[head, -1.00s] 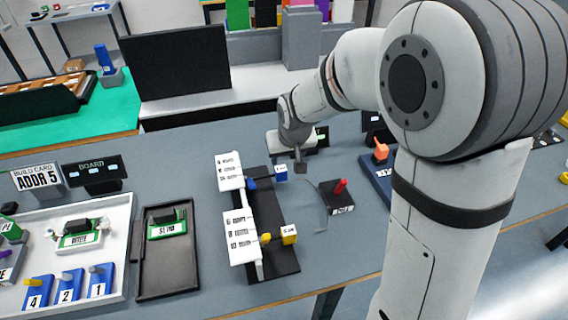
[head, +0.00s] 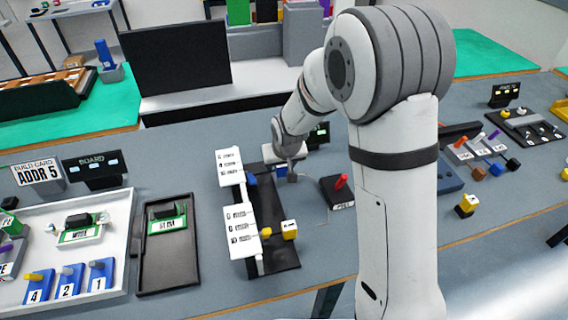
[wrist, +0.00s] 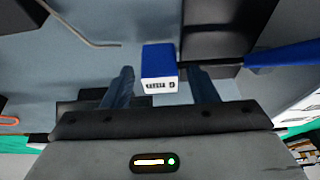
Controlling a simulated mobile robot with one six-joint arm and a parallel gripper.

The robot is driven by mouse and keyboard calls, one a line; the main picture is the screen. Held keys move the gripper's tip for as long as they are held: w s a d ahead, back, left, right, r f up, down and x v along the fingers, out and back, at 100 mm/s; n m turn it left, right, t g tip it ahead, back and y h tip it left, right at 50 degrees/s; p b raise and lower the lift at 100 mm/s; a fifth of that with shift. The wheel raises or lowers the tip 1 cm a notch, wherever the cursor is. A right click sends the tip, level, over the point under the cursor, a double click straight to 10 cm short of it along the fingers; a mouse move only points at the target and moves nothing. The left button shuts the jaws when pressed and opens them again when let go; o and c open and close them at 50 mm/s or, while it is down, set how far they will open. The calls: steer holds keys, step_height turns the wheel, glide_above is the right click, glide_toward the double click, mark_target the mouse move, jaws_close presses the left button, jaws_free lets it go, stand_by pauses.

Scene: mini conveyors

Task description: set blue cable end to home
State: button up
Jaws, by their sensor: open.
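The blue cable end (wrist: 159,62) is a small blue block with a white labelled face. In the wrist view it lies between the two fingers of my open gripper (wrist: 160,88), with a visible gap to each finger. In the head view my gripper (head: 291,172) is down over the far end of the black rack (head: 272,258) and mostly hides the cable end. A blue piece (head: 251,180) shows on the rack beside the upper white label plate (head: 230,167); a long blue part also shows at the right of the wrist view (wrist: 290,54). I cannot make out which mark is home.
A yellow block (head: 289,229) sits at the near part of the rack, by the lower white label plate (head: 240,232). A black base with a red knob (head: 341,182) stands to the right. A dark tray with a green board (head: 167,224) lies to the left.

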steer(key=shift+c, duration=0.4)
jaws_close()
